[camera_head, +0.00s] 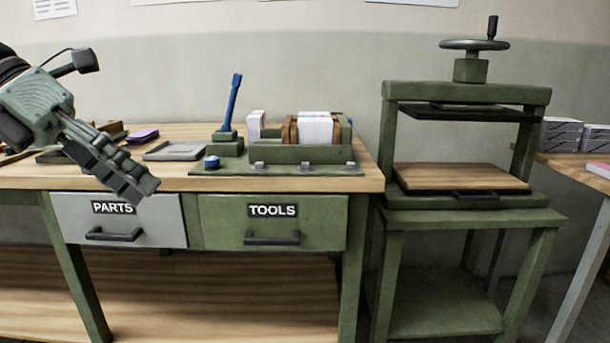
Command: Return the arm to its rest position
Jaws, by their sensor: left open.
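My left gripper (140,187) comes in from the upper left in the head view. It hangs above the front left part of the wooden workbench (350,182), in front of the grey PARTS drawer (165,228). Its fingers point down and to the right. They are open and nothing shows between them. My right gripper is not in the picture.
A green fixture (300,154) holds a white paper block (316,128). A blue lever (232,103) stands beside it. A grey tray (175,152) lies left of it. A green screw press (465,90) stands at the right. The TOOLS drawer (325,225) is shut.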

